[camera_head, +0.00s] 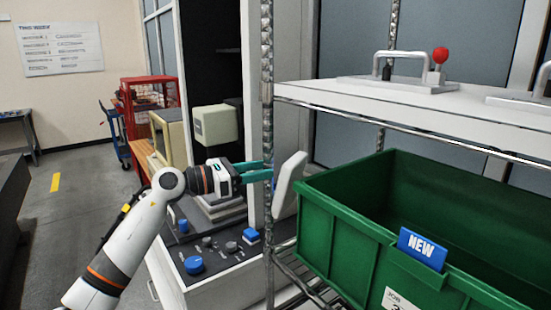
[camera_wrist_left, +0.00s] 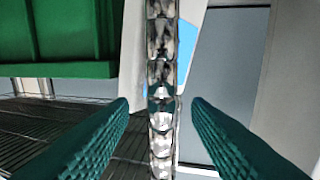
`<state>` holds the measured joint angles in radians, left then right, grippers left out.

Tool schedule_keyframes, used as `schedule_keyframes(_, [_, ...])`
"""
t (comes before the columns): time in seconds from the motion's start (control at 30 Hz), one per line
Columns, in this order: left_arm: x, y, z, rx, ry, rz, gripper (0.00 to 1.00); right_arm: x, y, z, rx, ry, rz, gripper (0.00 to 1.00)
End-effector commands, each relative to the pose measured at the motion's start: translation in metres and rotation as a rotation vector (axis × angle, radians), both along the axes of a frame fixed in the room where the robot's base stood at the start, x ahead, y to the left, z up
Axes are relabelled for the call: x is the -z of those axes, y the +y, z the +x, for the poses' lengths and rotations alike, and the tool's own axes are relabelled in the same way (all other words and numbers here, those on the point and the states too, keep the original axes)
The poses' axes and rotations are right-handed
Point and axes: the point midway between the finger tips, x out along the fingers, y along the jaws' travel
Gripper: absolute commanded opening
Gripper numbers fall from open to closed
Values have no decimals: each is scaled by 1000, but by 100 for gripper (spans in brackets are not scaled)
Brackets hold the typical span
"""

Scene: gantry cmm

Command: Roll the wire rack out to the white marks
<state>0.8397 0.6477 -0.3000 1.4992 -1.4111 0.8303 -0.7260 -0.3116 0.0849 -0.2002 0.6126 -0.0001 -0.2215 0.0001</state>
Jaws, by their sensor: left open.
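The wire rack (camera_head: 267,75) stands at the right of the head view, with a ridged chrome post at its near left corner. Its wire lower shelf carries a green bin. In the left wrist view the post (camera_wrist_left: 161,60) runs upright between my teal fingers, with a gap on both sides. My left gripper (camera_head: 262,171) is open at the post, below the upper shelf's height. In the left wrist view the open left gripper (camera_wrist_left: 161,112) shows both fingers. The white marks are not visible in either view. My right gripper is out of view.
The green bin (camera_head: 345,235) has a blue NEW tag. A white board (camera_head: 420,112) with handles and a red knob lies on the upper shelf. Behind my left arm is a console (camera_head: 215,265) with knobs. Open floor (camera_head: 85,205) with a yellow mark lies at left.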

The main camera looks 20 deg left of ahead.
Motion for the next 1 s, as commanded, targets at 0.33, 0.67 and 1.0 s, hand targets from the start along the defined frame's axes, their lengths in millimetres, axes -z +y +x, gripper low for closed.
schedule_keyframes(0.33, [-1,-35,30,0,2,-3,44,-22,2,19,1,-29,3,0])
schedule_keyframes(0.67, [1,-37,32,-1,1,-1,44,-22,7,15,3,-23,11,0])
schedule_keyframes(1.0, [0,-37,32,-1,1,-2,0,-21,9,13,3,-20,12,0])
